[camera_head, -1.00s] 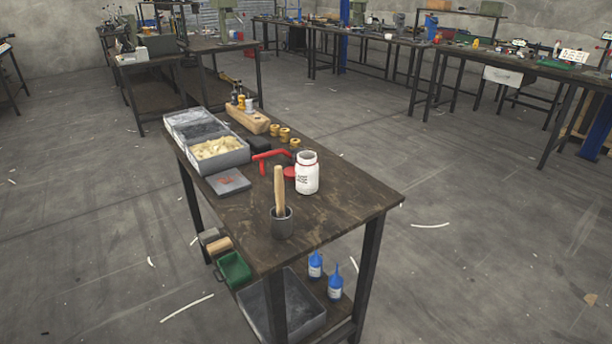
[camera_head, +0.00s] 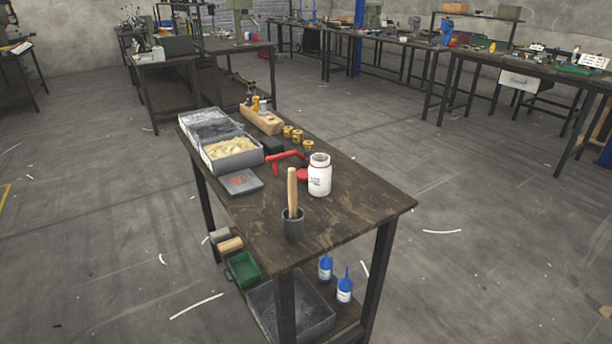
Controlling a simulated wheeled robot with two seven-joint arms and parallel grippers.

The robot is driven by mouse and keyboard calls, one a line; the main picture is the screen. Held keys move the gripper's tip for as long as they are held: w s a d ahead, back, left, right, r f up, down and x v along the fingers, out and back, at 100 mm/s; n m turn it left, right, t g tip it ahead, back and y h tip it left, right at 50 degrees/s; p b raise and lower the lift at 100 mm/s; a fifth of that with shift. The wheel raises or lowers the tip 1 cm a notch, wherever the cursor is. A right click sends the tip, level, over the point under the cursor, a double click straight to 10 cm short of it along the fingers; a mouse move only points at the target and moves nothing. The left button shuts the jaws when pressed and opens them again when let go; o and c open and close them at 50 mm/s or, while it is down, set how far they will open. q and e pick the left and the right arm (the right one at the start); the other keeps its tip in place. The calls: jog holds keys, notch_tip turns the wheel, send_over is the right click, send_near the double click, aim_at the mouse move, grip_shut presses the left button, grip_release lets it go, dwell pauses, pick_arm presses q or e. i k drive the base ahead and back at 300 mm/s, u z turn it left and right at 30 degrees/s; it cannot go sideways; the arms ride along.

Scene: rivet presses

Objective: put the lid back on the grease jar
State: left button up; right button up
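The grease jar (camera_head: 319,176) is a white jar with a printed label, standing upright and open-topped on the dark worktable. The red lid (camera_head: 303,175) lies on the table just left of the jar, partly hidden behind it. Neither of my grippers is in view.
On the worktable (camera_head: 352,222) stand a grey pot with a wooden handle (camera_head: 292,196), a red tool (camera_head: 286,160), a grey bin of pale material (camera_head: 231,149), a flat grey box (camera_head: 240,183), brass cylinders (camera_head: 297,137) and a wooden block (camera_head: 261,120). The table's right front corner is clear.

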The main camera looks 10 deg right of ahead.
aim_at(319, 167)
jog(key=u, duration=1.8)
jog(key=i, duration=1.65)
jog(key=z, duration=3)
